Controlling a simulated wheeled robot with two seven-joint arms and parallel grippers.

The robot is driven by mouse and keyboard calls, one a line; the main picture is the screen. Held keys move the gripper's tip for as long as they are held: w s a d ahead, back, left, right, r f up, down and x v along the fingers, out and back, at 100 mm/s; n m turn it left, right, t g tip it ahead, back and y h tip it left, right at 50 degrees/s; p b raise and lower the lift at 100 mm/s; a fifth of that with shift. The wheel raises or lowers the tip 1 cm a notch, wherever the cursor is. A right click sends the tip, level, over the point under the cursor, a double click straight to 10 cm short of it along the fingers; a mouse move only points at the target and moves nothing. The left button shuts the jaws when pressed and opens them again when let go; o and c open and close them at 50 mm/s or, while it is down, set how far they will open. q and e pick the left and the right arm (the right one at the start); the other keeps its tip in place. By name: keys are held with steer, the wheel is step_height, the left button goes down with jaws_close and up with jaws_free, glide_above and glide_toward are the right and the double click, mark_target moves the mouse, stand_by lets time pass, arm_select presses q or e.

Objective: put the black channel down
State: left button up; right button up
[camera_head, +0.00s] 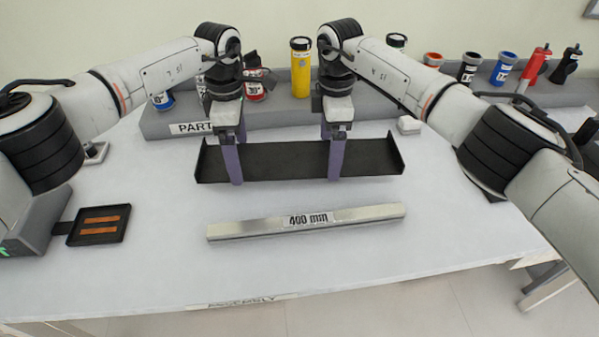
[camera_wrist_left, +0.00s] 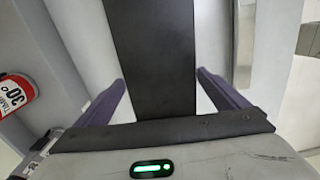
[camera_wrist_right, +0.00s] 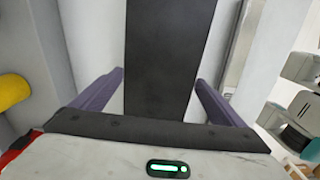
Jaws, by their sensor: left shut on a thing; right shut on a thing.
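The black channel (camera_head: 285,160) is a long dark piece lying left to right in the head view, behind the silver bar. My left gripper (camera_head: 232,165) is shut on it left of its middle, with purple fingers on either side. My right gripper (camera_head: 337,160) is shut on it right of its middle in the same way. The channel also runs between the fingers in the left wrist view (camera_wrist_left: 152,60) and in the right wrist view (camera_wrist_right: 170,60). I cannot tell whether its underside touches the table.
A silver bar (camera_head: 306,221) labelled 400 mm lies on the white table (camera_head: 330,275) in front of the channel. A grey shelf (camera_head: 285,117) with several bottles stands behind. A small black tray (camera_head: 99,225) lies at the left. The table's front is clear.

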arm_select(q)
steer(key=shift+s, duration=0.1)
arm_select(e)
steer(key=shift+r, duration=0.1)
arm_select(q)
steer(key=s+r, duration=0.4)
steer(key=s, duration=0.4)
steer(key=s+r, duration=0.4)
steer(key=s, duration=0.4)
steer(key=shift+r, duration=0.4)
arm_select(e)
steer(key=s+r, duration=0.4)
steer(key=s, duration=0.4)
steer(key=s+r, duration=0.4)
steer(key=s, duration=0.4)
steer(key=shift+r, duration=0.35)
steer(key=shift+a, duration=0.2)
